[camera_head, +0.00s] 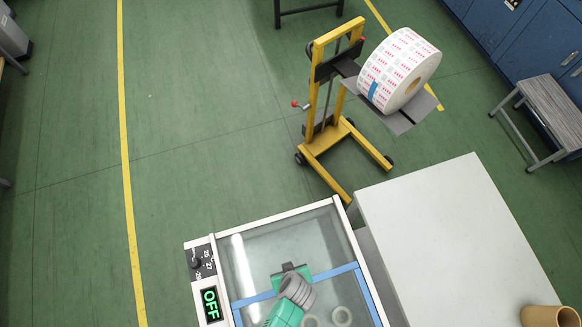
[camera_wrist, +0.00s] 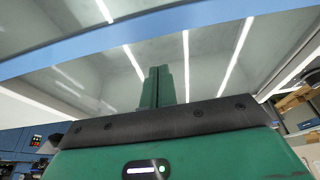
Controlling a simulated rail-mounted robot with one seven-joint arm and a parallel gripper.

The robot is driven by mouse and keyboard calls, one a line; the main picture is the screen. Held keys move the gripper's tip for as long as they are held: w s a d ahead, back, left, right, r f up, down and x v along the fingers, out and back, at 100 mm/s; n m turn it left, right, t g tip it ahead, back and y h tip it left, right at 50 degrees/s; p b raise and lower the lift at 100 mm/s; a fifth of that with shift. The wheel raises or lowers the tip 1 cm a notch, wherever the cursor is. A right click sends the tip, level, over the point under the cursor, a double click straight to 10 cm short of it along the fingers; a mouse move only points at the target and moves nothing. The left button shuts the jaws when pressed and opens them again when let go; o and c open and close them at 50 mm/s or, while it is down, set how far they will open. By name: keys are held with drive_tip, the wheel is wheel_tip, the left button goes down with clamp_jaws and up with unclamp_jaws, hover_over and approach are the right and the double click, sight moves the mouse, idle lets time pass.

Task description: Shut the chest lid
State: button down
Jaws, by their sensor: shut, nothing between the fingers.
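The chest's lid (camera_head: 340,222) is a clear panel in a white frame at the bottom centre of the head view, with a blue frame (camera_head: 355,280) showing across it. I cannot tell its exact angle. My green and grey gripper (camera_head: 289,267) overlaps the panel area. In the wrist view my gripper's closed fingers (camera_wrist: 158,80) point toward a glassy panel (camera_wrist: 215,55) with bright light streaks, crossed by a blue bar (camera_wrist: 150,25). Nothing shows between the fingers. Whether the fingertips touch the panel is unclear.
A panel reading OFF (camera_head: 210,305) with a dial sits at the left of the frame. A white table (camera_head: 450,230) stands close on the right, with a brown tube (camera_head: 548,316). A yellow lifter (camera_head: 325,125) carries a printed roll (camera_head: 400,70) behind. Green floor is free at left.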

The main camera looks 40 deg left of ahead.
drive_tip(key=v, duration=0.9)
drive_tip(key=shift+s+d, duration=0.25)
drive_tip(key=shift+d, duration=0.05)
drive_tip(key=shift+r, duration=0.1)
drive_tip(key=w+a+r+m+t+p, duration=0.25)
drive_tip(key=w+r+t, duration=0.35)
drive_tip(key=w+r, duration=1.35)
drive_tip(key=w+d+r+m+t, duration=0.1)
drive_tip(key=w+r+t, duration=0.25)
drive_tip(key=r, duration=0.75)
drive_tip(key=w+d+r+m+t, duration=0.15)
drive_tip(key=w+r, duration=0.25)
drive_tip(key=r, duration=0.7)
drive_tip(key=s+d+r+m+t+h, duration=0.1)
drive_tip(key=s+r+m+t, duration=0.1)
drive_tip(key=r, duration=1.1)
drive_tip(key=s+d+r+m+t+h+p, duration=0.1)
drive_tip(key=s+r+t, duration=0.3)
drive_tip(key=r, duration=1)
drive_tip(key=s+d+r+m+t+h, duration=0.1)
drive_tip(key=s+d+r+m+t, duration=0.1)
drive_tip(key=r, duration=1.1)
drive_tip(key=s+m+t, duration=0.1)
drive_tip(key=s+t, duration=0.1)
drive_tip(key=t, duration=0.1)
drive_tip(key=shift+d+r+t, duration=0.35)
drive_tip(key=shift+t, duration=0.05)
